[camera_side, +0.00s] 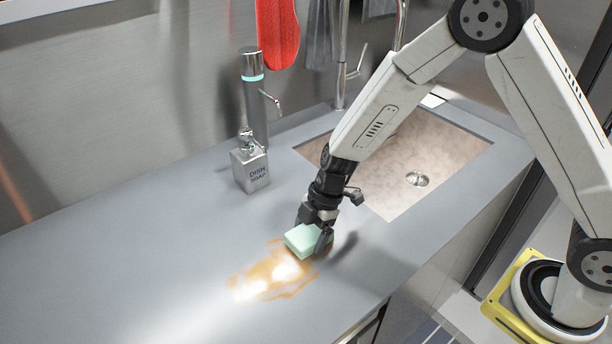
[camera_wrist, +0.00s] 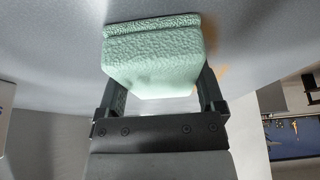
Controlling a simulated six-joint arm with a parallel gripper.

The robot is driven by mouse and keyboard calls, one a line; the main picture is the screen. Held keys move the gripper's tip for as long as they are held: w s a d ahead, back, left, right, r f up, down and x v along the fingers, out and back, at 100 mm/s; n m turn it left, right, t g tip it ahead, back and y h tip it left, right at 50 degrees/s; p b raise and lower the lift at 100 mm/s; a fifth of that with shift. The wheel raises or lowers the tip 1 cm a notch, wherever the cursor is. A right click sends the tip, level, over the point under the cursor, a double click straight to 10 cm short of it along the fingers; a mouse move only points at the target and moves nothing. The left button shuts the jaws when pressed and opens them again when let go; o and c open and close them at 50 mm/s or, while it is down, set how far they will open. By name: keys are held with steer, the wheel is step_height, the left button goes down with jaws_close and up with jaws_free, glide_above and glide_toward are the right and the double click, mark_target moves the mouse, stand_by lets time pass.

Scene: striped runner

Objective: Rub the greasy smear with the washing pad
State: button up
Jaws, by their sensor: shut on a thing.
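The washing pad (camera_side: 302,240) is a pale green block. My gripper (camera_side: 318,232) is shut on it, with a finger on either side. In the wrist view the pad (camera_wrist: 152,58) fills the space between the two dark fingers of my gripper (camera_wrist: 160,95). The greasy smear (camera_side: 262,284) is an orange-brown, shiny patch on the grey counter. The pad is at the smear's upper right end and seems to be at or very near the counter; exact contact cannot be told. In the wrist view a little of the orange smear (camera_wrist: 222,72) shows right of the pad.
A metal dish soap dispenser (camera_side: 250,166) and a grey tap-like column (camera_side: 254,100) stand behind the smear. The sink (camera_side: 455,150) is recessed at the right, behind my arm. A red cloth (camera_side: 277,35) hangs at the back. The counter (camera_side: 120,265) left of the smear is clear.

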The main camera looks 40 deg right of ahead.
mark_target(220, 286)
steer(key=shift+d, duration=1.95)
steer(key=shift+w+r, duration=0.2)
steer(key=shift+w, duration=0.7)
steer(key=shift+w+a+f, duration=0.1)
steer(key=shift+w+f, duration=0.05)
steer(key=shift+w, duration=0.15)
steer(key=shift+a, duration=0.9)
steer(key=shift+s+a, duration=0.1)
steer(key=shift+a, duration=6.65)
steer(key=shift+a+f, duration=0.15)
steer(key=shift+a, duration=3.6)
step_height(220, 286, up, 3)
steer(key=shift+d+f, duration=0.1)
steer(key=shift+f, duration=0.1)
steer(key=shift+r, duration=2.85)
